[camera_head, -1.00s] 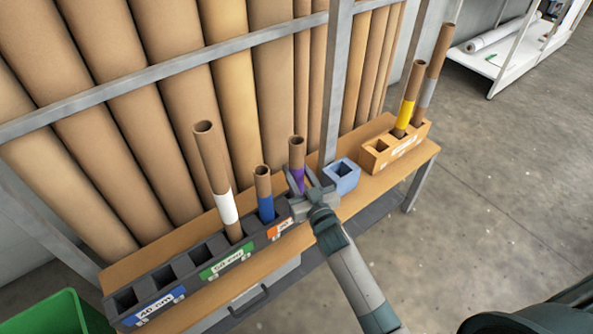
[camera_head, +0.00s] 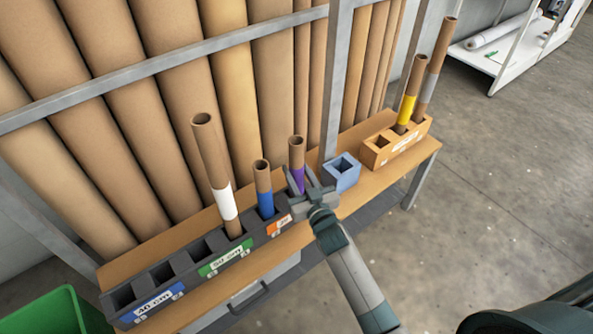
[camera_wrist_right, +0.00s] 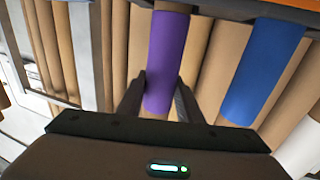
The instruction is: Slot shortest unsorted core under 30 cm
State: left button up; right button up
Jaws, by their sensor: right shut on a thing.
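My right gripper (camera_head: 313,192) is shut on the purple-banded core (camera_head: 297,152) at the right end of the dark sorting rack (camera_head: 190,291). The core is upright; its lower end is hidden, so I cannot tell how deep it sits. In the wrist view the fingers (camera_wrist_right: 160,100) straddle the purple band (camera_wrist_right: 170,55). A blue-banded core (camera_head: 263,182) stands just left of it in the rack. A taller white-banded core (camera_head: 212,155) stands by the green label. A yellow-banded core (camera_head: 411,90) and a grey-banded core (camera_head: 437,75) stand in the orange-tan holder (camera_head: 378,155). My left gripper is not in view.
The rack's left slots are empty above a blue 40 cm label (camera_head: 153,304). A small blue block (camera_head: 342,173) with an empty opening sits between rack and holder. Large cardboard tubes (camera_head: 130,120) and a metal rail (camera_head: 170,67) stand behind. A green bin (camera_head: 60,315) is at lower left.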

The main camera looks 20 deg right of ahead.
jog(key=shift+f+b, duration=0.45)
jog(key=shift+f, duration=0.3)
jog(key=o, duration=1.1)
jog(key=shift+o, duration=0.2)
jog(key=s+d, duration=0.1)
jog(key=s, duration=1.6)
jog(key=shift+s+d, duration=0.15)
jog(key=shift+d, duration=0.1)
